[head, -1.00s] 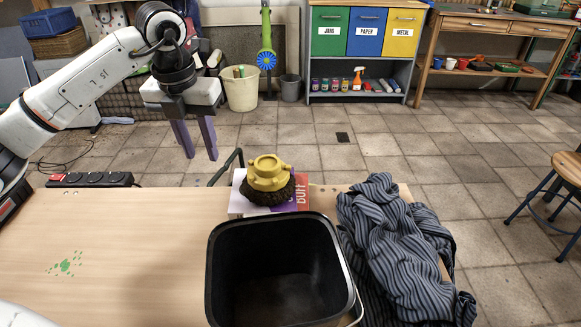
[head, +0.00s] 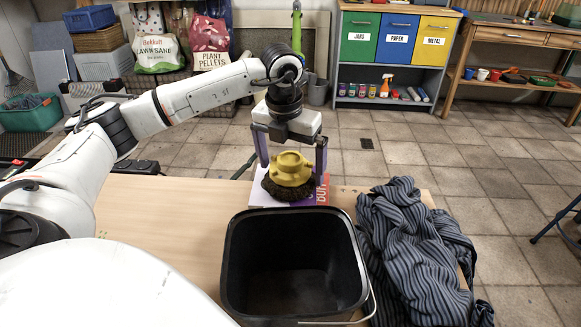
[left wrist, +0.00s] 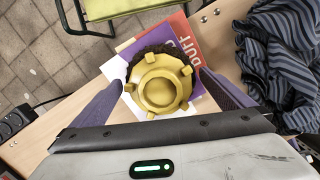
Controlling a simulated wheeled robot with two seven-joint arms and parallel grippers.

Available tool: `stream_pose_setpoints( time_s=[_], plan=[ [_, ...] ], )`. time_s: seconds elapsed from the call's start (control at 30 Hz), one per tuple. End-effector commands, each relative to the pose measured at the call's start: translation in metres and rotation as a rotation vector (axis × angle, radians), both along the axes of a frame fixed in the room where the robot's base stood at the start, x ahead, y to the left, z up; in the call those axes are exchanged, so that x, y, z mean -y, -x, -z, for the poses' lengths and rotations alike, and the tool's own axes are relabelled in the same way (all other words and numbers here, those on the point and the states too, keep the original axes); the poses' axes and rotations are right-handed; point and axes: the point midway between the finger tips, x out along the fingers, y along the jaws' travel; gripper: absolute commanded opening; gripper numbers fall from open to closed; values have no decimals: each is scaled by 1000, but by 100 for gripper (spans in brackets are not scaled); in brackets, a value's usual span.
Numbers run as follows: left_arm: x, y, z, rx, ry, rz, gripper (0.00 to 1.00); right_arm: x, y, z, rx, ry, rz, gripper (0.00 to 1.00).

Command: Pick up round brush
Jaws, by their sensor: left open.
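The round brush (head: 290,169) has a yellow knobbed top and dark bristles. My left gripper (head: 292,172) is open, with one purple finger on each side of the brush. In the left wrist view, the brush (left wrist: 160,84) lies between the spread fingers (left wrist: 161,90), and I see gaps beside its yellow top. My right gripper is not in view.
A black bucket (head: 235,262) stands in front of the brush. A striped cloth (head: 410,250) lies to its right. A power strip (head: 137,167) lies at the table's far left. The wooden table (head: 160,220) is bare left of the bucket.

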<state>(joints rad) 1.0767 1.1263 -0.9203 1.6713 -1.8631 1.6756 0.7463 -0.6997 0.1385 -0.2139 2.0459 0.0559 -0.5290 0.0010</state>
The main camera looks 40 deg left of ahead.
Motion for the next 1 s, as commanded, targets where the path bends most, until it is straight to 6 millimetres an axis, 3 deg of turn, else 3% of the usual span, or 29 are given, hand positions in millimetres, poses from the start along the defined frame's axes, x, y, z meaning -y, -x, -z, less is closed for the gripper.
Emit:
stream_pose_setpoints(
  time_s=[0.13,0.4,0.43,0.67,0.87,1.0],
  plan=[
    [-1,-2,19,-1,-1,0,100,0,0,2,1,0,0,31],
    [-1,-3,21,1,0,-1,100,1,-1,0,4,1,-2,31],
    [-1,-3,21,1,0,-1,98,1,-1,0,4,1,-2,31],
    [-1,-3,21,2,0,-1,62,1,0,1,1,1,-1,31],
    [-1,-3,19,2,0,-1,62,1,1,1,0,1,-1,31],
    [-1,-4,4,4,1,-1,62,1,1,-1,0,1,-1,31]
  ],
)
